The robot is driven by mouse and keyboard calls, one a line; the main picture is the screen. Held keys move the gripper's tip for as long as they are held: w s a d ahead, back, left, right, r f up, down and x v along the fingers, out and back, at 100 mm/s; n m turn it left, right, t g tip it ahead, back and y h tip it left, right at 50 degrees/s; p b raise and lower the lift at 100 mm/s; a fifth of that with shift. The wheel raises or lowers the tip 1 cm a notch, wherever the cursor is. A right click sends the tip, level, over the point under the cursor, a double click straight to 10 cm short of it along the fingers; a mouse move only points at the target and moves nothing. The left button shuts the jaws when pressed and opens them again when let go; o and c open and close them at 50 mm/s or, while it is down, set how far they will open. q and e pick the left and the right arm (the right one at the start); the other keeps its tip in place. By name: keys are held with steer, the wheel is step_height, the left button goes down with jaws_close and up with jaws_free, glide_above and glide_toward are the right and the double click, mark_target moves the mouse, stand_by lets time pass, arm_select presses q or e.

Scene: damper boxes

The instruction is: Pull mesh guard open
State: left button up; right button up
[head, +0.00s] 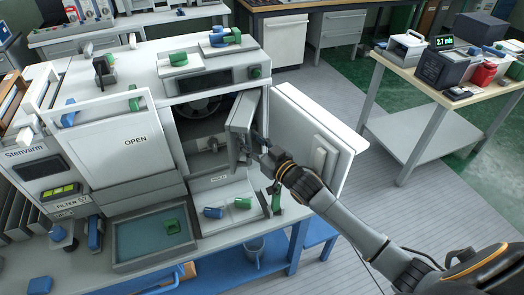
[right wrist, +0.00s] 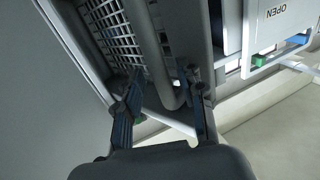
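The mesh guard (head: 241,116) stands swung partly out from the fan opening of the grey-white machine, seen nearly edge-on in the head view. Its grid (right wrist: 112,32) shows at the upper left of the right wrist view. A curved grey handle (right wrist: 158,55) runs along the guard. My right gripper (head: 256,150) is at the guard's outer side. In the wrist view its two fingers (right wrist: 163,88) stand apart on either side of the handle, with a gap visible on the left. Contact on the right is unclear. My left gripper is not in view.
The white outer door (head: 308,128) stands open right of the guard, close to my right arm. Blue and green blocks lie on the shelf (head: 222,190) below. A blue-water tray (head: 145,238) is in front. A side table (head: 410,70) stands at the right.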

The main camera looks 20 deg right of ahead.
steer(key=v, duration=1.1)
steer(key=shift+s, duration=0.2)
steer(key=shift+a, duration=0.1)
